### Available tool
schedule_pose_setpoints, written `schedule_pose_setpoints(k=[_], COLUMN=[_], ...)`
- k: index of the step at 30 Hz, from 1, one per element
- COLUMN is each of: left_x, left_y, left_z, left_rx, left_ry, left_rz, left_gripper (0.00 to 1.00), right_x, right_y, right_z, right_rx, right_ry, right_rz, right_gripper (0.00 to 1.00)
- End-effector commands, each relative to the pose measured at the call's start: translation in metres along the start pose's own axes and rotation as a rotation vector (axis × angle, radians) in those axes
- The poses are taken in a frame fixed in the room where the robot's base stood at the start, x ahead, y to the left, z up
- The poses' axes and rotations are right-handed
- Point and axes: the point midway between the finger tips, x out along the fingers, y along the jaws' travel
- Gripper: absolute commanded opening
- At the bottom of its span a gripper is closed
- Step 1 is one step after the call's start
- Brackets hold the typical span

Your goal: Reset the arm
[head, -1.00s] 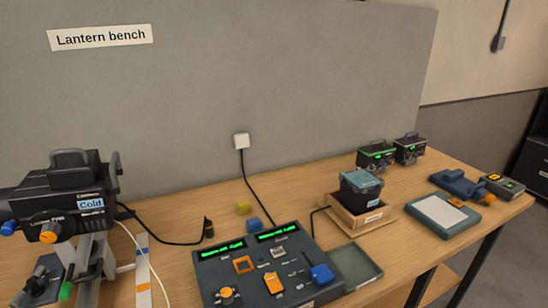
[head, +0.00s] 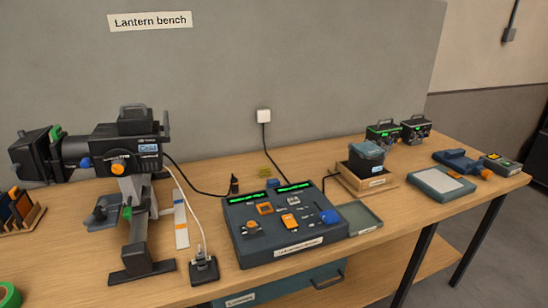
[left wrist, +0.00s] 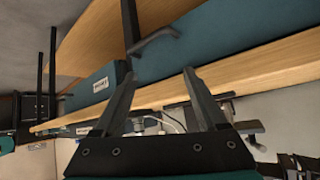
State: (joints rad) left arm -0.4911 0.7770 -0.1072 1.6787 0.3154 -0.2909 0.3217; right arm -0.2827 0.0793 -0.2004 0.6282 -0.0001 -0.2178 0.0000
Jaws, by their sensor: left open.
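My left gripper (left wrist: 155,100) shows in the left wrist view with its two dark fingers spread apart and nothing between them. Beyond the fingers are the bench's wooden edge and a teal drawer front (left wrist: 225,42) with a handle. Neither gripper shows in the head view. My right gripper is in no frame. In the head view the wooden bench (head: 420,215) carries a black lantern (head: 120,145) on a stand at the left and a teal fader console (head: 285,222) in the middle.
A small tray (head: 362,218) and a wooden box (head: 366,184) stand right of the console. Two black units with green displays (head: 383,134) stand at the back right. A green tape roll (head: 8,294) lies at the front left. A white cable runs to a small black base (head: 204,268).

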Motion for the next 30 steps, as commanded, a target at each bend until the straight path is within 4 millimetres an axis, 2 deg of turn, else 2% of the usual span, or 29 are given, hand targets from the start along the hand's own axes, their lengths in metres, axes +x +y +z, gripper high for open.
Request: schedule_pose_setpoints(k=[1, 5, 6, 8, 12, 15, 18, 21, 24, 27, 30], left_x=[0.012, 0.032, 0.037, 0.043, 0.049, 0.046, 0.04, 0.03, 0.022, 0.017, 0.015], left_y=[-0.001, 0.004, 0.01, 0.022, 0.066, 0.109, 0.154, 0.192, 0.219, 0.232, 0.235], left_z=[0.033, 0.112, 0.136, 0.173, 0.257, 0.31, 0.353, 0.384, 0.401, 0.409, 0.411], left_rx=[-0.017, -0.032, -0.035, -0.037, -0.032, -0.021, -0.002, 0.019, 0.035, 0.046, 0.05], left_ry=[-0.042, -0.155, -0.192, -0.252, -0.394, -0.495, -0.583, -0.651, -0.694, -0.715, -0.721], left_rz=[-0.026, -0.076, -0.084, -0.09, -0.076, -0.04, 0.009, 0.058, 0.095, 0.116, 0.122], left_gripper=[0.74, 0.74, 0.74, 0.74, 0.74, 0.74, 0.74, 0.74, 0.74, 0.74, 0.74], right_x=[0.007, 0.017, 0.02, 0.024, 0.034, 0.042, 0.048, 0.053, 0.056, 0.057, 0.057], right_y=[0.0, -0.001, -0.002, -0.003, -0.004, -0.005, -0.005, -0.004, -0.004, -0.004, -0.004], right_z=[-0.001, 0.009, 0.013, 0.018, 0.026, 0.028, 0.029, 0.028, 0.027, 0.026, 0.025], right_rx=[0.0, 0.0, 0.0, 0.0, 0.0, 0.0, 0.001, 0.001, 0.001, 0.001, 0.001], right_ry=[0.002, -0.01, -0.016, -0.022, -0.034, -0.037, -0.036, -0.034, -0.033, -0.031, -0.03], right_rz=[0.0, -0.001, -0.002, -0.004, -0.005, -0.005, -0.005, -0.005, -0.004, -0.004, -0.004], right_gripper=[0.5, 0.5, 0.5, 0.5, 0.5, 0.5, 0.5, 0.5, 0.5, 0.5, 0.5])
